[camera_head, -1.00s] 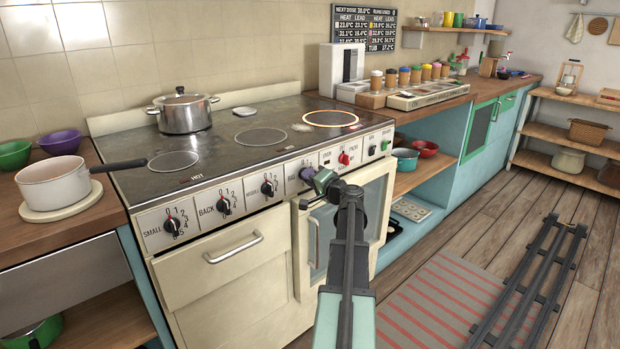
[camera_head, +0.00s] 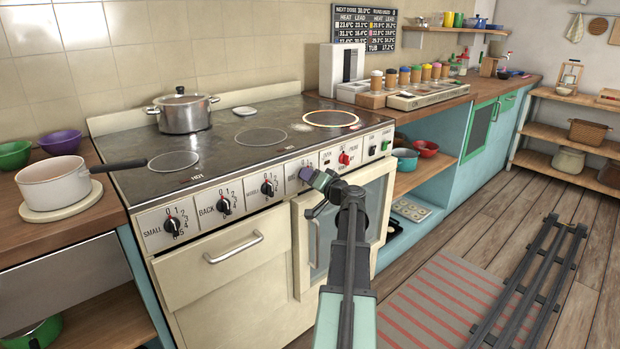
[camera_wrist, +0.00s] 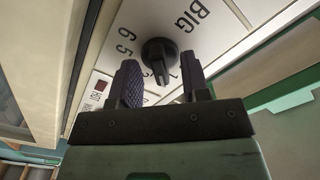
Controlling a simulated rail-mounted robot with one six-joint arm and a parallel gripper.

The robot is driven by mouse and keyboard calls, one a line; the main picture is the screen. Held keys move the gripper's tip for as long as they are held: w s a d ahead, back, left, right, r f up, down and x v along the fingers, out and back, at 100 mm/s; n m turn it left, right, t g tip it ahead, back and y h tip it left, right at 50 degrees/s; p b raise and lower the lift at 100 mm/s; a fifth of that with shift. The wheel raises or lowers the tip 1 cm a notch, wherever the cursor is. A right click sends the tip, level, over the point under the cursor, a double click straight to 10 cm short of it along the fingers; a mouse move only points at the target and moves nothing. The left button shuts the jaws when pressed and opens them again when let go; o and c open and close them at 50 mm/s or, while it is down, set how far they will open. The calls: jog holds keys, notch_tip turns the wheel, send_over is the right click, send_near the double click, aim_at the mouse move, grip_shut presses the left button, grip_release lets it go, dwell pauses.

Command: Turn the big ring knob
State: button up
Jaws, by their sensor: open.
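The big ring knob (camera_wrist: 158,55) is black and round with a raised grip bar, on a pale panel marked "BIG" with numbers around it. In the wrist view its bar points down the picture, between my fingers. My gripper (camera_wrist: 161,78) is open, with one dark purple finger on each side of the bar; I cannot tell whether either touches it. In the head view my gripper (camera_head: 319,180) is at the stove's front panel and largely hides this knob.
More black knobs (camera_head: 224,205) line the panel to the left, and a red knob (camera_head: 344,159) is to the right. A steel pot (camera_head: 184,116) stands on the hob.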

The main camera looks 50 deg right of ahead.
jog(key=shift+v, duration=0.75)
jog(key=v, duration=0.6)
jog(key=shift+o, duration=0.2)
